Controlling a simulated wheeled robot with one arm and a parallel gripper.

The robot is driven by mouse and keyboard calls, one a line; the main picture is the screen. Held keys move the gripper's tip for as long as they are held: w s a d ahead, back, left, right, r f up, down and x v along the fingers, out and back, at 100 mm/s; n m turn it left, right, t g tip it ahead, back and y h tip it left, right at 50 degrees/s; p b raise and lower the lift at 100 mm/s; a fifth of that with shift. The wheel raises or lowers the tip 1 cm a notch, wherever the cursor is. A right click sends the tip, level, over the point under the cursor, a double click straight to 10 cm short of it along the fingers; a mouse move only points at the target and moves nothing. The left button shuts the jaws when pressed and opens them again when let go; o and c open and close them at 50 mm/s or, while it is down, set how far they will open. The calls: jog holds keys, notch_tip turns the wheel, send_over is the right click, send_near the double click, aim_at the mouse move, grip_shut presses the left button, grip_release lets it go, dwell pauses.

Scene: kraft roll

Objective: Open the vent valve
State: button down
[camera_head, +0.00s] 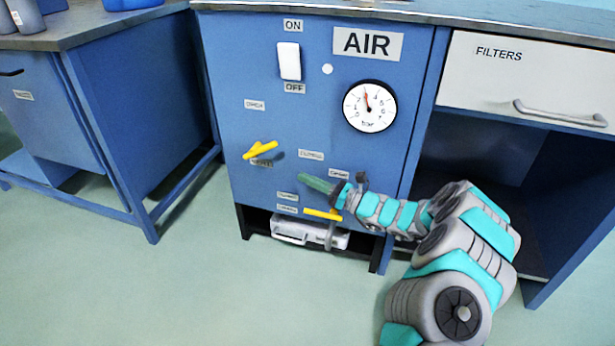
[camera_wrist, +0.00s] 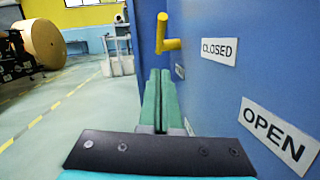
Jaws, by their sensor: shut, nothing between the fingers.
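Two yellow valve handles are on the front of the blue AIR cabinet. The upper left handle (camera_head: 260,150) is tilted, its right end higher. The lower handle (camera_head: 322,214) lies nearly level by a grey pipe. I cannot read which one is the vent valve. My gripper (camera_head: 301,179) is shut and empty, pointing left along the panel, between the two handles and above the lower one. In the wrist view my gripper (camera_wrist: 160,73) has its green fingers together, with a yellow handle (camera_wrist: 166,42) beyond the tips. A CLOSED label (camera_wrist: 219,50) and an OPEN label (camera_wrist: 280,133) are to the right.
The cabinet also has a white ON/OFF switch (camera_head: 289,61) and a round bar gauge (camera_head: 370,106). A white FILTERS drawer (camera_head: 530,80) is at the right, above an open bay. A blue bench (camera_head: 130,110) stands at the left. The floor (camera_head: 200,280) in front is clear.

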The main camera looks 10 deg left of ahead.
send_near(263, 147)
notch_tip(263, 147, down, 4)
jog(key=a, duration=0.3)
jog(key=r, duration=0.1)
jog(key=w+a+r, duration=0.1)
jog(key=r, duration=0.1)
jog(key=shift+w+a+r, duration=0.2)
jog(key=shift+w+a, duration=0.15)
jog(key=shift+a, duration=0.05)
